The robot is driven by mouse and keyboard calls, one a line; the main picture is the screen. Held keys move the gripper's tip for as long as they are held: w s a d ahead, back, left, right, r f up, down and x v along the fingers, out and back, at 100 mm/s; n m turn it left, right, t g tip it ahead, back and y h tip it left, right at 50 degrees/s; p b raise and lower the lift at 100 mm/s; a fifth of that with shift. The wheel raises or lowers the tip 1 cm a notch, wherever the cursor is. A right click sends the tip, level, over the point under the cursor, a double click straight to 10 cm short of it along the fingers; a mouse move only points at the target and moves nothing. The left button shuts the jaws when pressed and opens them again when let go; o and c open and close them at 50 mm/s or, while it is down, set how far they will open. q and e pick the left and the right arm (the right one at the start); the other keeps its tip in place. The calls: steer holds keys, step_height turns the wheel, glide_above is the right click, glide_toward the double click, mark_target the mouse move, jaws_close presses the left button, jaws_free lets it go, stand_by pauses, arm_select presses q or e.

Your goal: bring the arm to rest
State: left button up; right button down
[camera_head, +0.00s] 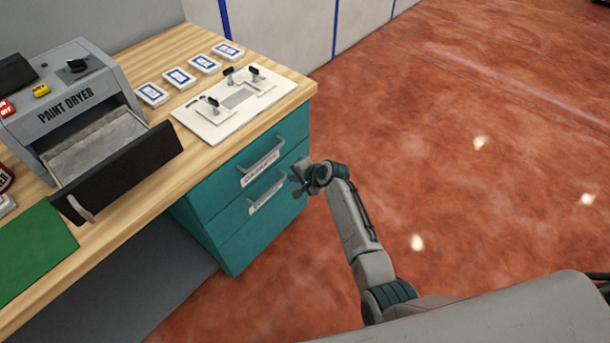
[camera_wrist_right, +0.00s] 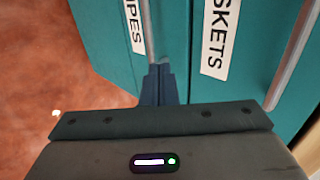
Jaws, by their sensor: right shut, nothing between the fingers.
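My right gripper (camera_head: 298,178) is in front of the teal drawer unit (camera_head: 225,215), close to the handle of its lower labelled drawer. In the right wrist view its fingers (camera_wrist_right: 159,82) are together and empty, with a drawer handle bar (camera_wrist_right: 147,30) just beyond the tips. I cannot tell whether they touch that bar. My right arm (camera_head: 352,225) reaches up from the bottom right over the floor. My left gripper is not in view.
A wooden bench (camera_head: 190,190) carries a paint dryer (camera_head: 70,100) with its black-fronted drawer (camera_head: 130,165) pulled out, a white fixture plate (camera_head: 215,125), several blue-labelled white boxes and a green mat (camera_head: 30,250). The teal drawers look shut. Red floor (camera_head: 480,180) to the right is clear.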

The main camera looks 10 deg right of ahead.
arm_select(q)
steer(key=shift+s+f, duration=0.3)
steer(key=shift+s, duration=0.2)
arm_select(e)
steer(key=v, duration=0.5)
steer(key=shift+s, duration=0.1)
steer(key=s+d+f+n+g+h, duration=0.15)
steer(key=s+d+f, duration=0.25)
steer(key=s+f, duration=0.65)
steer(key=s+d+f+n+g+h, duration=0.15)
steer(key=s+d+f, duration=0.35)
steer(key=s+f, duration=0.55)
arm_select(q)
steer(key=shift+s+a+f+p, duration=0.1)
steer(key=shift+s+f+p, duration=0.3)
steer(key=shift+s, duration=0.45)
arm_select(e)
steer(key=s+d+f+n+g+h, duration=0.1)
steer(key=s+d+f+n, duration=0.1)
steer(key=s+f, duration=0.3)
steer(key=s+d+f+n+g+h, duration=0.1)
steer(key=s+d+f+n, duration=0.2)
steer(key=s, duration=1.1)
steer(key=s+d+f+n+g+h, duration=0.1)
steer(key=s+d+f+n, duration=0.1)
steer(key=s+d+f, duration=0.2)
steer(key=s+f, duration=0.3)
steer(key=s, duration=0.3)
steer(key=shift+d+n+h, duration=0.3)
steer(key=shift+n, duration=0.1)
